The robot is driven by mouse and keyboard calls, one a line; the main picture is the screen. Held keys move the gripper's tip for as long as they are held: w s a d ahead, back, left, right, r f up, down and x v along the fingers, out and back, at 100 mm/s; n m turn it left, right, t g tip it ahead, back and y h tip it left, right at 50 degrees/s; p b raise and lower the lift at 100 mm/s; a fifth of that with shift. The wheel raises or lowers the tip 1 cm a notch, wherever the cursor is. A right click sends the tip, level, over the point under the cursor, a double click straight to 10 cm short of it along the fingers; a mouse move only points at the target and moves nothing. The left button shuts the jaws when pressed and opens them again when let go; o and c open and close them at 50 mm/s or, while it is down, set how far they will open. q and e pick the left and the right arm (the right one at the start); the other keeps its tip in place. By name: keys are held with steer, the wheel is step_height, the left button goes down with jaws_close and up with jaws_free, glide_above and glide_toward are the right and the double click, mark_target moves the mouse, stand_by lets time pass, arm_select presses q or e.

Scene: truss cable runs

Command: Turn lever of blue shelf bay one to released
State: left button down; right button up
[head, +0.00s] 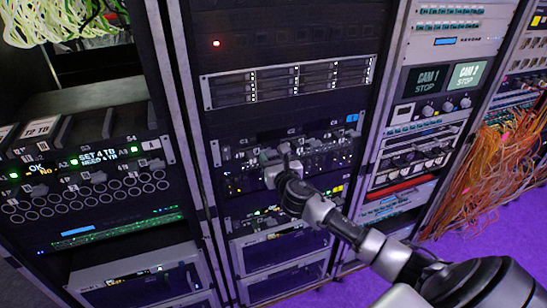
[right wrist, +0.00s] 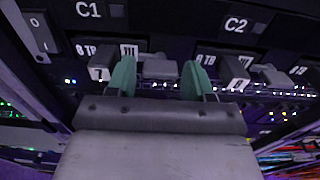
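The shelf with the blue tag (head: 352,118) is in the middle rack, with bays labelled C1, C2 and C3 across its front. In the right wrist view the C1 label (right wrist: 88,9) is at the upper left and the C2 label (right wrist: 237,24) at the upper right. A light grey lever (right wrist: 160,68) lies sideways under bay C1, beside a darker grey block (right wrist: 103,66). My right gripper (head: 282,156) is at the shelf front. Its green fingertips (right wrist: 157,80) are apart, one on each side of the lever; I cannot tell whether they touch it. My left gripper is not in view.
A shelf with green displays (head: 90,165) stands in the left rack. A grey drive unit (head: 290,83) sits above the blue-tagged shelf. The right rack holds CAM monitors (head: 428,79). Orange cables (head: 490,165) hang at the far right above purple floor (head: 440,275).

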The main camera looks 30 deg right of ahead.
steer(key=c, duration=0.6)
steer(key=shift+c, duration=0.2)
steer(key=shift+m, duration=0.4)
steer(key=m, duration=0.3)
steer(key=shift+m+b, duration=0.3)
steer(key=shift+m, duration=0.1)
steer(key=m, duration=0.4)
steer(key=m+b, duration=0.1)
steer(key=m, duration=0.8)
steer(key=shift+m, duration=0.4)
